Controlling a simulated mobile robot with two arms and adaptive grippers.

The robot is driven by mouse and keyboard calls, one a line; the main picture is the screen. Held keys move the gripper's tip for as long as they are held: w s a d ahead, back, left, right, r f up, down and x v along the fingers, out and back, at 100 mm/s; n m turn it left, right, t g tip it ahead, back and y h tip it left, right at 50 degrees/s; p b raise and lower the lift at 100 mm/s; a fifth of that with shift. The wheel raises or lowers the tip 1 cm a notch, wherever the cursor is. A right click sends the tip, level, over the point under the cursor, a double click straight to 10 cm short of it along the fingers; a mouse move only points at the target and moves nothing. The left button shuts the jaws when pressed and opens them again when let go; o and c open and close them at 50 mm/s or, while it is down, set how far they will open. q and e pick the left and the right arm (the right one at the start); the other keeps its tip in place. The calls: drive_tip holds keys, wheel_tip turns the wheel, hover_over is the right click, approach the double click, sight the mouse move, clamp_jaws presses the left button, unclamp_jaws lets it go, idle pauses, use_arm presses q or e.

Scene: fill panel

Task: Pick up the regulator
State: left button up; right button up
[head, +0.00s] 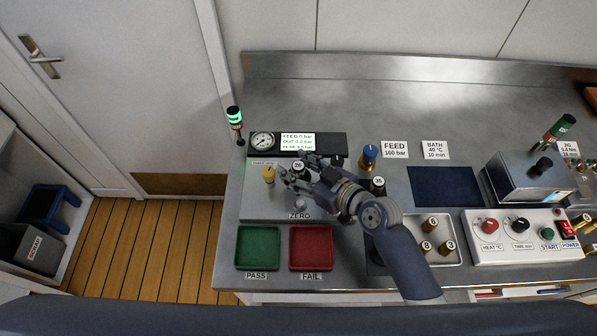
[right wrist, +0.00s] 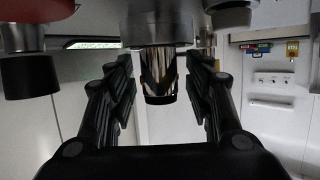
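A dark-topped regulator marked 26 (head: 298,165) stands upright on the grey fill panel (head: 256,207), partly hidden by my right gripper. In the right wrist view, a dark cylinder with a shiny metal part (right wrist: 158,72), which looks like this regulator, is between the fingers. My right gripper (head: 299,172) has its fingers on either side of it. The right wrist view shows the open fingers (right wrist: 160,85) with gaps left and right of the cylinder, so no grip is visible. My left gripper is not in view.
A gauge (head: 262,140) and a display (head: 297,141) are behind. A yellow knob (head: 268,174) and a dark top marked 35 (head: 378,184) stand nearby. Green PASS (head: 258,247) and red FAIL (head: 311,247) trays are empty in front.

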drive_tip(key=c, duration=0.9)
clamp_jaws()
drive_tip(key=shift+r, duration=0.2)
